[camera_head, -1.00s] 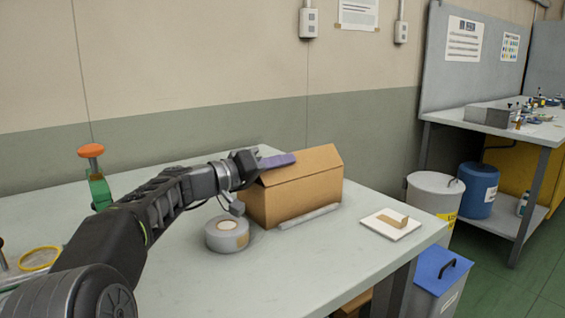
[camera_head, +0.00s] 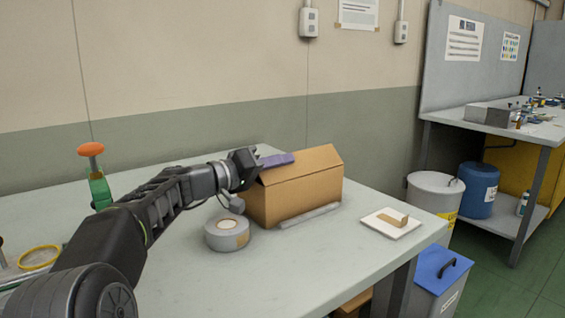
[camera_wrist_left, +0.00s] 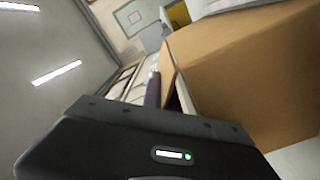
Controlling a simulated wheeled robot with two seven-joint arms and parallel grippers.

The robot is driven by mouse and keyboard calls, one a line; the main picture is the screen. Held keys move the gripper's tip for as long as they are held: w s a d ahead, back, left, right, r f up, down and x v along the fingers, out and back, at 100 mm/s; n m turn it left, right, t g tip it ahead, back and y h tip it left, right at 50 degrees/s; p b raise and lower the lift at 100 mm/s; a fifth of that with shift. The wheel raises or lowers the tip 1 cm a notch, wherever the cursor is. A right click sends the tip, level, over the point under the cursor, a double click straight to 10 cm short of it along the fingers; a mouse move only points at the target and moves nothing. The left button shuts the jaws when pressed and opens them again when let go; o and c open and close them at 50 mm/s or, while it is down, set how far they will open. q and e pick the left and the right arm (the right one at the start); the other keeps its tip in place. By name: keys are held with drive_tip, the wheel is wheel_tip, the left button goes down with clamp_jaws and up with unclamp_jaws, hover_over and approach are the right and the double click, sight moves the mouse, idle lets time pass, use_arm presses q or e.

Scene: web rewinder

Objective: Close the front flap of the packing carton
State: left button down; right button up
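The packing carton (camera_head: 305,197) is a brown box on the near table. Its long flap (camera_head: 300,165) facing the camera slopes up and inward, with its upper edge raised. My left gripper (camera_head: 278,160) has purple fingers lying at the upper left end of the carton, by that edge. In the left wrist view the fingers (camera_wrist_left: 153,88) show as a single purple bar just left of a brown flap edge (camera_wrist_left: 169,72). Nothing shows between them. The carton's wall (camera_wrist_left: 250,75) fills the right side there. Whether the fingers touch the flap is unclear. My right gripper is out of view.
A grey tape roll (camera_head: 228,232) stands just left of the carton's front. A grey bar (camera_head: 308,216) lies along its base. A white pad (camera_head: 391,223) with a brown piece lies at right. The table's front is clear. An orange-topped green post (camera_head: 97,180) stands left.

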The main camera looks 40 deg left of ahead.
use_arm(q)
drive_tip(key=shift+a+f+n, duration=0.2)
drive_tip(key=shift+f+n, duration=0.1)
drive_tip(key=shift+n, duration=0.6)
drive_tip(key=c, duration=1.6)
unclamp_jaws()
drive_tip(key=shift+c, duration=0.2)
